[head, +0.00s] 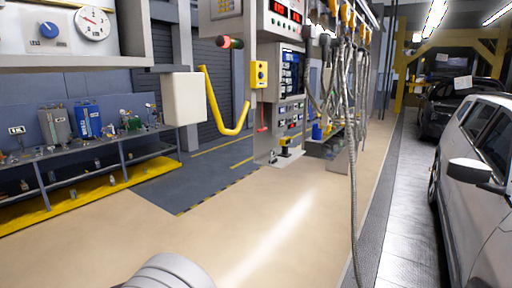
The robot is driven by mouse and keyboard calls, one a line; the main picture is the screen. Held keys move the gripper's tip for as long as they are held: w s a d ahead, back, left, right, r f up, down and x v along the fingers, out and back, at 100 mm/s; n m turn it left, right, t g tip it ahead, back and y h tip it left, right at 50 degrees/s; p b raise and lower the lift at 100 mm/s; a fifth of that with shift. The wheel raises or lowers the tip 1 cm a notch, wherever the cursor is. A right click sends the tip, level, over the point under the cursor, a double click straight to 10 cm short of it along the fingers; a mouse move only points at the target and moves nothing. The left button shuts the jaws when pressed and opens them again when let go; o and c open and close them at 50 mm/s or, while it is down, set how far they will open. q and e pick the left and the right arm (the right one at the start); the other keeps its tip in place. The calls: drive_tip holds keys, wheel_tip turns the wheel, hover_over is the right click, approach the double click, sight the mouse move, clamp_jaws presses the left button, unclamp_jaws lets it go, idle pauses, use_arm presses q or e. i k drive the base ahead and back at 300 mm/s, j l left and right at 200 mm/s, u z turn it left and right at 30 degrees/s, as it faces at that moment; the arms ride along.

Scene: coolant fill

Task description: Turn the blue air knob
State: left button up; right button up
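The blue air knob (49,30) is at the upper left in the head view, on a pale panel (22,36). A round white dial gauge (93,24) with a needle sits just right of the knob on the same panel. Nothing covers the knob. Neither gripper can be made out in this view. A rounded grey-white part at the bottom edge looks like a piece of my own body.
A low shelf with a yellow base (92,191) runs along the left wall, holding blue and grey canisters. Hoses (350,150) hang at the centre right. A silver car (478,180) stands at the right. The beige floor (215,225) is clear.

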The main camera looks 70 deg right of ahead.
sight(48, 30)
drive_tip(key=z, duration=2.1)
drive_tip(key=i+l, duration=0.2)
drive_tip(key=l, duration=0.15)
drive_tip(key=i+l, duration=0.2)
drive_tip(key=l, duration=0.15)
drive_tip(key=i+l, duration=0.2)
drive_tip(key=l, duration=0.2)
drive_tip(key=i+l, duration=0.2)
drive_tip(key=l, duration=0.15)
drive_tip(key=i+l, duration=0.15)
drive_tip(key=l, duration=0.2)
drive_tip(key=i+l+u, duration=0.1)
drive_tip(key=l, duration=0.25)
drive_tip(key=i+l, duration=0.3)
drive_tip(key=u, duration=1.45)
drive_tip(key=i+j+z, duration=0.1)
drive_tip(key=i+j, duration=0.15)
drive_tip(key=i+j+z, duration=0.1)
drive_tip(key=j, duration=0.4)
drive_tip(key=i+j+z, duration=0.1)
drive_tip(key=i+j, duration=0.2)
drive_tip(key=i+j+z, duration=0.1)
drive_tip(key=j, duration=0.4)
drive_tip(key=i, duration=0.1)
